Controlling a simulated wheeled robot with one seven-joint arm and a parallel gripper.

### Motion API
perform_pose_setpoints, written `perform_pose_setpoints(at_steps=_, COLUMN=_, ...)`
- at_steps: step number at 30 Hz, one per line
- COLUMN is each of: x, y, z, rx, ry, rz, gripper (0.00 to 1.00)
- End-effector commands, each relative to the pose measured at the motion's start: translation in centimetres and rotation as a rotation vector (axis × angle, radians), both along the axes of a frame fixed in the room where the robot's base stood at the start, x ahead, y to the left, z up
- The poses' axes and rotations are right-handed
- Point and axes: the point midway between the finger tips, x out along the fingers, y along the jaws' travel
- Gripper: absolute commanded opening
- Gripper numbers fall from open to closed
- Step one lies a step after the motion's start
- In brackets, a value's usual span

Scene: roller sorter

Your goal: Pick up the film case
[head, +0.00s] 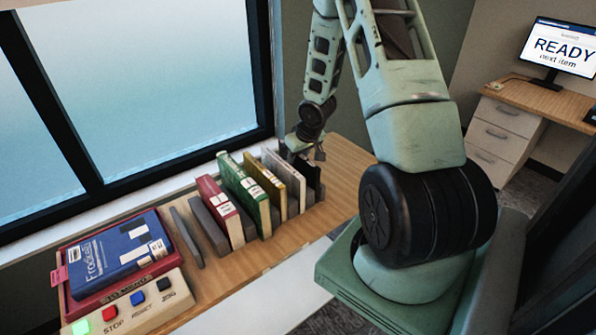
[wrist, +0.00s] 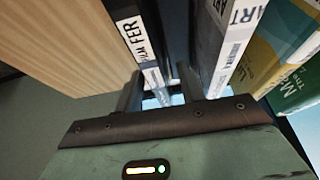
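The film case is a thin black case with a white spine label reading "FER" and smaller print. It stands upright in the wrist view (wrist: 140,45) and at the right end of the row in the head view (head: 313,178). My gripper (wrist: 160,92) reaches down at that end, with one finger on each side of the case's spine. The fingers are apart, and a gap shows between the case and the right finger. In the head view my gripper (head: 305,154) covers the top of the case. The fingertips' depth along the case is hard to see.
A grey-white book (wrist: 232,45) stands close beside the right finger. Yellow (head: 286,180), green (head: 245,192) and red (head: 220,208) books stand further left between grey dividers. A blue book (head: 120,252) lies in a red tray behind a button panel (head: 130,305). The wooden counter (head: 345,165) is clear at right.

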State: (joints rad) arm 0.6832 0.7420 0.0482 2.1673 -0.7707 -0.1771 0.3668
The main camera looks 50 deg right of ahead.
Motion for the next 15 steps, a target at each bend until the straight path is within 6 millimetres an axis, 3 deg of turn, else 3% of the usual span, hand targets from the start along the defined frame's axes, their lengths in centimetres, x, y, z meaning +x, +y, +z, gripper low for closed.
perform_pose_setpoints(at_steps=5, x=0.6, y=-0.1, z=-1.5, rx=0.001, ry=0.0, rz=0.0, gripper=0.39)
perform_pose_setpoints(at_steps=15, x=0.6, y=-0.2, z=-1.7, rx=0.0, ry=-0.001, rz=-0.001, gripper=0.39)
